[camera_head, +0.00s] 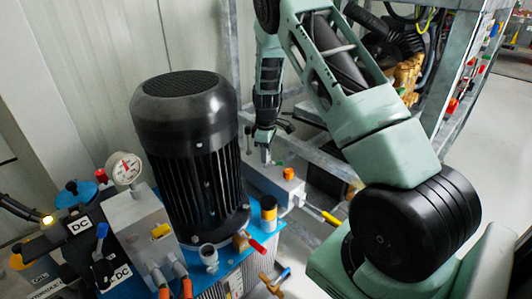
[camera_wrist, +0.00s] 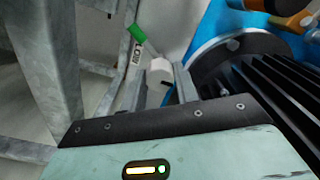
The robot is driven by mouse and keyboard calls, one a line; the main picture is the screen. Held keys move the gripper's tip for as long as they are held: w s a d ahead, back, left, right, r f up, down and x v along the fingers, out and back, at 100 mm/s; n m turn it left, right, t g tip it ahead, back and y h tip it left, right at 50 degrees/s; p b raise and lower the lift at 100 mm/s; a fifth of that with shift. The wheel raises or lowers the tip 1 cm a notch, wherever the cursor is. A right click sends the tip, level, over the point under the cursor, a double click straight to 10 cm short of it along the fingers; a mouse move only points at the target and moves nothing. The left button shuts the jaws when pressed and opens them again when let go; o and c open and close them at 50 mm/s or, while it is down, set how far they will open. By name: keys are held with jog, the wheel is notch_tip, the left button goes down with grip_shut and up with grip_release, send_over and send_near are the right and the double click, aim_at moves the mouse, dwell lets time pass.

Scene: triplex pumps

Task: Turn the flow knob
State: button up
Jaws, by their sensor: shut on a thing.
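My gripper (camera_head: 266,153) points down at the grey block (camera_head: 262,180) behind the big black motor. In the wrist view its fingertips (camera_wrist: 172,80) are shut at a pale, rounded part, which I take to be the flow knob (camera_wrist: 159,70). The fingers hide part of it. A green piece (camera_wrist: 137,33) and a small white label with dark letters (camera_wrist: 135,55) lie just beside it. The knob itself is hidden or too small to make out in the head view.
The black ribbed motor (camera_head: 190,150) stands close to the left of my gripper. An orange knob (camera_head: 288,173) sits on the block to the right. A pressure gauge (camera_head: 126,169) and several valves stand front left. Grey metal frame posts (camera_wrist: 45,70) rise close by.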

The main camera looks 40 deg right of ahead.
jog(key=shift+r+m+p, duration=0.15)
jog(key=shift+m+p, duration=0.15)
jog(key=shift+p, duration=0.1)
jog(key=m+p, duration=0.2)
jog(key=m, duration=0.1)
jog(key=shift+r+p, duration=0.1)
jog(key=shift+p, duration=0.25)
jog(key=m+p, duration=0.3)
jog(key=m, duration=0.1)
jog(key=shift+m, duration=0.3)
jog(key=m+p, duration=0.2)
jog(key=m, duration=0.2)
jog(key=shift+f+m+p, duration=0.2)
jog(key=shift+m+p, duration=0.7)
jog(key=shift+m, duration=0.7)
jog(key=o, duration=1)
